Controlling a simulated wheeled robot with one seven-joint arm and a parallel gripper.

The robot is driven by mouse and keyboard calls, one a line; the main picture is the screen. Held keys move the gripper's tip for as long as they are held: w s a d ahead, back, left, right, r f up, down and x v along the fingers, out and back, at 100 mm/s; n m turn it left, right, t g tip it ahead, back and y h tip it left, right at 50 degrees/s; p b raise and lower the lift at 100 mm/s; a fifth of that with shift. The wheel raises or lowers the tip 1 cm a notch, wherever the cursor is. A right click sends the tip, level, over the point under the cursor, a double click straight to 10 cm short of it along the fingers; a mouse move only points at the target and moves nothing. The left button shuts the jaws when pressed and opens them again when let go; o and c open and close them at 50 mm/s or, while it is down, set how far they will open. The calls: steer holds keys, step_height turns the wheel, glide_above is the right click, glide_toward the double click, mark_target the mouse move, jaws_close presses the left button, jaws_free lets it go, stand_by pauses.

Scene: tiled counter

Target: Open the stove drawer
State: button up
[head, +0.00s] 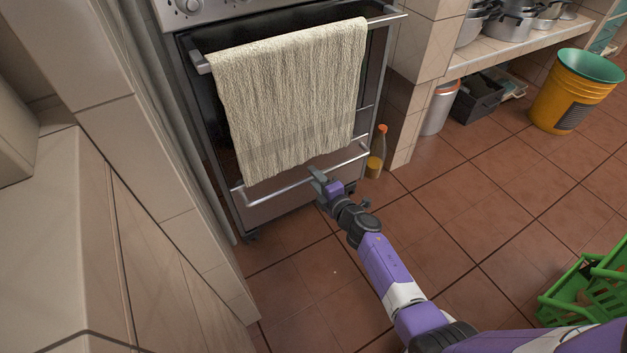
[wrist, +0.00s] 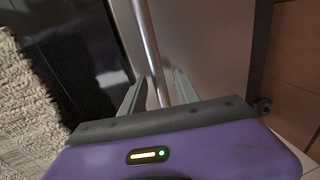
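The stove drawer (head: 290,199) is the low silver front at the bottom of the stove, and it looks closed. Its handle (head: 345,157) is a thin metal bar across the top of the drawer front. My gripper (head: 316,177) is at the middle of this bar. In the wrist view the handle bar (wrist: 148,40) runs between the two fingers of my gripper (wrist: 160,85). The fingers are apart, with a visible gap beside the bar. The fingers hide part of the handle in the head view.
A cream towel (head: 290,90) hangs from the oven door handle (head: 387,19) and reaches down near the drawer. A bottle (head: 377,152) stands right of the stove. A yellow bucket (head: 572,92) and a green crate (head: 590,290) are farther right. The tiled floor before the drawer is mostly clear.

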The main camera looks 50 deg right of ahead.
steer(key=shift+w+d+f, duration=0.1)
steer(key=shift+w, duration=0.45)
jaws_close()
stand_by(1.1)
